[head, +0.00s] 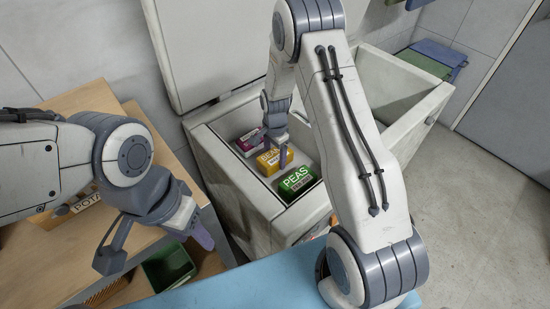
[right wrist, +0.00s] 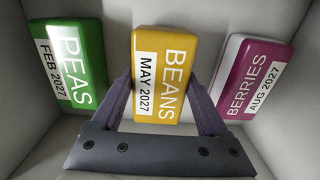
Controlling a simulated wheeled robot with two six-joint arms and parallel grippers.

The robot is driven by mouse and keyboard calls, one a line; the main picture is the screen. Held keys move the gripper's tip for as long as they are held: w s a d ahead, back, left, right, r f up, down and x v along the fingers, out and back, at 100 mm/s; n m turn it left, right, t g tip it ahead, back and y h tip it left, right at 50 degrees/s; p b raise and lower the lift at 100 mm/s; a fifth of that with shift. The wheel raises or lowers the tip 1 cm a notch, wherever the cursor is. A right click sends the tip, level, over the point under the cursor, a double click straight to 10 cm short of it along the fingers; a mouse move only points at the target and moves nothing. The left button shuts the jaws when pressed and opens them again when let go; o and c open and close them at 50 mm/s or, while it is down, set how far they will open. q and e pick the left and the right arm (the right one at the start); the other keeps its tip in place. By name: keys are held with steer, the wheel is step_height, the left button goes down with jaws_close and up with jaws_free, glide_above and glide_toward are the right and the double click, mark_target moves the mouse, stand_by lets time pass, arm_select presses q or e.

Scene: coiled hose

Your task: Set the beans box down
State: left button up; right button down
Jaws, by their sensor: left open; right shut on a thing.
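The yellow beans box (head: 265,167) is inside the left compartment of the white chest (head: 238,190), between two other boxes. In the right wrist view the beans box (right wrist: 165,60) is label-up, with one finger of my right gripper (right wrist: 163,92) on each side of it. My right gripper (head: 275,140) reaches down into the chest and is shut on the beans box. Whether the box's underside touches the compartment floor is hidden. My left gripper (head: 158,232) is open and empty, outside the chest on the left.
The green peas box (head: 299,182) and the purple berries box (head: 247,142) flank the beans box with gaps between. The raised lid (head: 205,50) stands behind the compartment. The chest's right part (head: 400,85) is open. A wooden table (head: 60,250) and a green bin (head: 168,266) are left.

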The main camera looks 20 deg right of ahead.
steer(key=shift+f, duration=0.6)
steer(key=shift+f, duration=0.2)
jaws_free()
steer(key=shift+r, duration=0.15)
